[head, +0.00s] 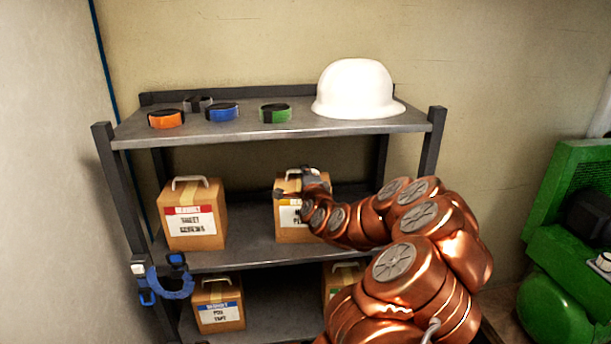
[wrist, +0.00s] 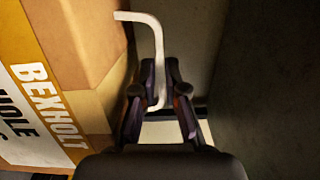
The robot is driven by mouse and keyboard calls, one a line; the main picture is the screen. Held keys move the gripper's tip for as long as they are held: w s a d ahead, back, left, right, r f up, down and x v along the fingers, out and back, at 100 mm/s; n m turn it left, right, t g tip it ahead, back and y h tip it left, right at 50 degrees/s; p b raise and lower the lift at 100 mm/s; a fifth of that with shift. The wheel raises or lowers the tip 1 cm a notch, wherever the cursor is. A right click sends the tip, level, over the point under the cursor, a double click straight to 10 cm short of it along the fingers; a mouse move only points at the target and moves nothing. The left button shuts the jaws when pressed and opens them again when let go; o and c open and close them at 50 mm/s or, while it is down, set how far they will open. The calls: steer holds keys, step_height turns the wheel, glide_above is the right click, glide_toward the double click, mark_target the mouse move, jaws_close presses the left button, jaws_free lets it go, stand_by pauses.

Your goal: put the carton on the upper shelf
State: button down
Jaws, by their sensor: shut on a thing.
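The carton (head: 290,226) is a brown box with a yellow-banded label and a white top handle, on the right part of the middle shelf (head: 250,254). It appears upright and resting there. My gripper (head: 306,178) is at its top, and my arm hides its right side. In the wrist view my gripper (wrist: 160,80) is shut on the white handle (wrist: 157,45), with the carton's label (wrist: 40,90) at the left, reading BEXHOLT. The upper shelf (head: 250,133) is above, with a bare stretch along its front.
The upper shelf carries orange (head: 166,119), blue (head: 222,113), green (head: 275,113) and grey (head: 198,103) rolls and a white hard hat (head: 357,90). A red-label carton (head: 192,212) stands left on the middle shelf. Two cartons sit below. A blue clamp-like thing (head: 172,281) is at the left post.

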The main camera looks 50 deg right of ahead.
steer(key=shift+f, duration=0.2)
steer(key=c, duration=1.1)
jaws_free()
steer(key=shift+c, duration=0.2)
steer(key=shift+s+a+f, duration=0.1)
steer(key=shift+f, duration=0.05)
steer(key=b+v, duration=0.6)
steer(key=v, duration=0.2)
steer(key=shift+s, duration=0.4)
steer(key=shift+a, duration=0.2)
steer(key=shift+r, duration=0.2)
